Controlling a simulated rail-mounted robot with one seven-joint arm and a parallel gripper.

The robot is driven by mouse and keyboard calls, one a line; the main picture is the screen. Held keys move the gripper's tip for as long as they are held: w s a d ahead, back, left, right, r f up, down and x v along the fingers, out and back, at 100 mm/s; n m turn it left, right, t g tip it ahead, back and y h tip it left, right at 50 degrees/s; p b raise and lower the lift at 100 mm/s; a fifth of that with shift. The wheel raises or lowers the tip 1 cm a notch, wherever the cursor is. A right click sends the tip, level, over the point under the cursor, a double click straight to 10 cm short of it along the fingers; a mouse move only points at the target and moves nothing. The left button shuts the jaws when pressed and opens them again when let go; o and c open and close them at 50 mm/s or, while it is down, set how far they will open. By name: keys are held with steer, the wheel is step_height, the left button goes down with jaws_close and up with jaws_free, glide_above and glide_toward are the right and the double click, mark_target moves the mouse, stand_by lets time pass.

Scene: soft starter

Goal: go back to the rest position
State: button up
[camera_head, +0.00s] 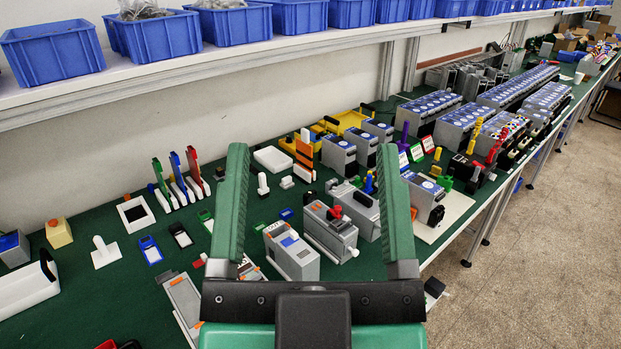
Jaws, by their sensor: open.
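My gripper (310,205) is in the lower middle of the head view, its two green fingers spread wide apart and nothing held between them. It appears above the green workbench (110,285). Beyond and below the fingers, a grey unit with a blue label (291,252) and another grey unit with a red part (330,232) stand on the bench. Whether the fingers touch anything cannot be told, but no contact shows. My gripper's base hides part of the near bench.
A shelf (200,72) with several blue bins (55,55) runs above the bench at the back. Rows of grey units (460,122) stand to the right. Small fixtures and tools (195,170) cover the left. Open floor (530,250) lies right of the bench edge.

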step_height(320, 180, up, 32)
steer(key=p, duration=3.2)
steer(key=shift+a+r, duration=0.15)
steer(key=shift+r, duration=0.05)
